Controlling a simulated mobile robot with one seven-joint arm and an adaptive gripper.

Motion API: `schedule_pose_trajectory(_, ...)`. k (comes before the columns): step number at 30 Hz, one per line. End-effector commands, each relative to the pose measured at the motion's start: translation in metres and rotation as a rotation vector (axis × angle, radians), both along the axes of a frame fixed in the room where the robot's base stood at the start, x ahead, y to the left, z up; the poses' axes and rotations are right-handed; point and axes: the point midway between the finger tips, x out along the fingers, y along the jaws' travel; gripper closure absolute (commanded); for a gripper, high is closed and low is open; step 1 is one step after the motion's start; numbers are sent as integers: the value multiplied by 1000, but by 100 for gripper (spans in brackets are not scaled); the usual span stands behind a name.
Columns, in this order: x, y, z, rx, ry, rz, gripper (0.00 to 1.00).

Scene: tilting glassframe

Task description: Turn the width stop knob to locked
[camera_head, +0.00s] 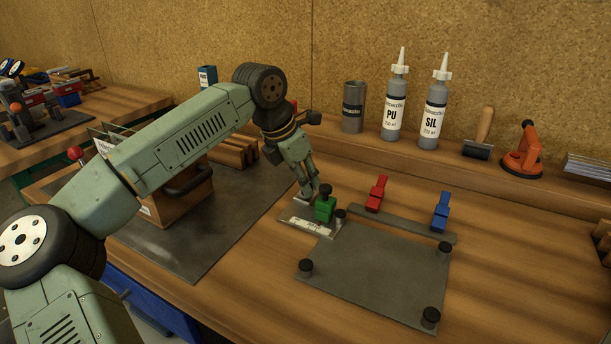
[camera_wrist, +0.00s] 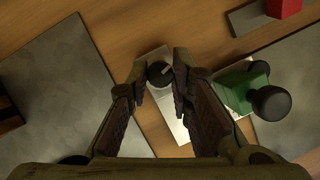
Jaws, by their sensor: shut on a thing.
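The width stop knob (camera_wrist: 158,72) is a round black knob with a pale pointer line. It sits on a small pale metal plate (camera_wrist: 150,58), which also shows in the head view (camera_head: 322,234). My gripper (camera_wrist: 160,76) is shut on the knob, one finger on each side of it. In the head view my gripper (camera_head: 307,192) reaches down to the plate from the upper left, and its fingers hide the knob. I cannot read any locked mark near the pointer.
A green clamp (camera_head: 324,209) with a black handle stands close to the right of my fingers. A red clamp (camera_head: 376,194) and a blue clamp (camera_head: 441,212) stand on a grey bar beyond. A grey plate (camera_head: 375,275) with black posts lies in front. Bottles stand behind.

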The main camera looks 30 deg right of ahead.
Motion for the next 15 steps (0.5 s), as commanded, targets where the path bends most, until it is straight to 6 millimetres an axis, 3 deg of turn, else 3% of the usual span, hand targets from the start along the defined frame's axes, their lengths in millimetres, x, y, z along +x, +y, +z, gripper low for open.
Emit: schedule_pose_trajectory(15, 2, -1, 1, 0, -1, -300, 100)
